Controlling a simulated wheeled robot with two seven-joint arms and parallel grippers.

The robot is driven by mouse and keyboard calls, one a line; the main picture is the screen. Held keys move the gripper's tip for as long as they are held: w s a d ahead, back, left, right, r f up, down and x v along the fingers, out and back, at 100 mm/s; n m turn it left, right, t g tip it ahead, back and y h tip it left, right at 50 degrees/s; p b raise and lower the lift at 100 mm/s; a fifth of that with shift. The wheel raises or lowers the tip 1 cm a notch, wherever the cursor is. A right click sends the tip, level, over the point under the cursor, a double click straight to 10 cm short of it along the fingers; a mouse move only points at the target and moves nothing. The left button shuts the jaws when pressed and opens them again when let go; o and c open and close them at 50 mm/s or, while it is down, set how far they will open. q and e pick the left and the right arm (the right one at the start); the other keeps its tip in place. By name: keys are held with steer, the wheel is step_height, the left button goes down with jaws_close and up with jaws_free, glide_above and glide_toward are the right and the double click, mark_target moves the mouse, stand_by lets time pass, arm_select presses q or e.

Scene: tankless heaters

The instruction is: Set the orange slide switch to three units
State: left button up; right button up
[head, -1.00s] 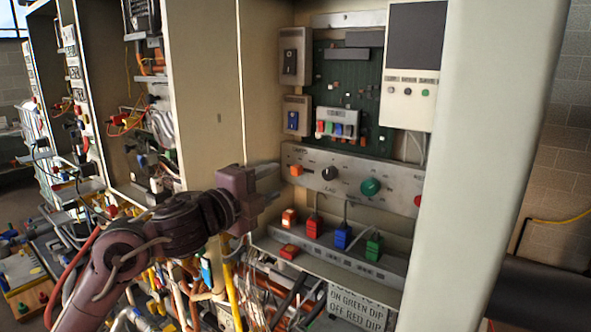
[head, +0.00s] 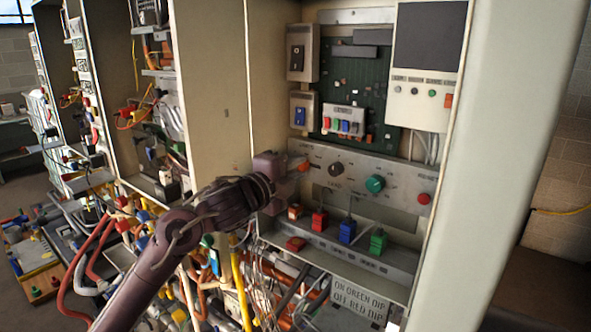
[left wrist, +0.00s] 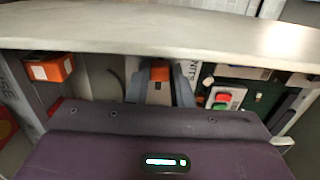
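The orange slide switch (head: 303,166) is a small orange knob at the left end of the grey control panel (head: 395,186) in the head view. My left gripper (head: 296,171) is at that end of the panel, right at the knob, and its fingers are mostly hidden there. In the left wrist view, an orange knob (left wrist: 160,73) shows between the two grey fingertips of my left gripper (left wrist: 159,88). The fingers are apart, one on each side of it, with narrow gaps apparent. The scale marks are too small to read. My right gripper is not in view.
A black knob (head: 336,170), a green knob (head: 375,184) and a red button (head: 424,198) sit along the panel. Below stand orange, red (head: 320,220), blue (head: 347,231) and green (head: 379,240) plugs on a ledge. The cabinet's side walls flank the panel.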

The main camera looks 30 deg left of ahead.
arm_select(q)
jaws_close()
steer(key=d, duration=0.3)
steer(key=shift+s+d+b, duration=0.2)
steer(key=shift+s+b, duration=0.05)
steer(key=shift+b, duration=0.15)
steer(key=shift+o, duration=0.4)
jaws_free()
steer(key=shift+f, duration=0.1)
steer(key=o, duration=0.5)
steer(key=shift+d, duration=0.15)
steer(key=shift+s, duration=0.15)
steer(key=b, duration=0.2)
glide_toward(320, 168)
steer(key=shift+s, duration=0.85)
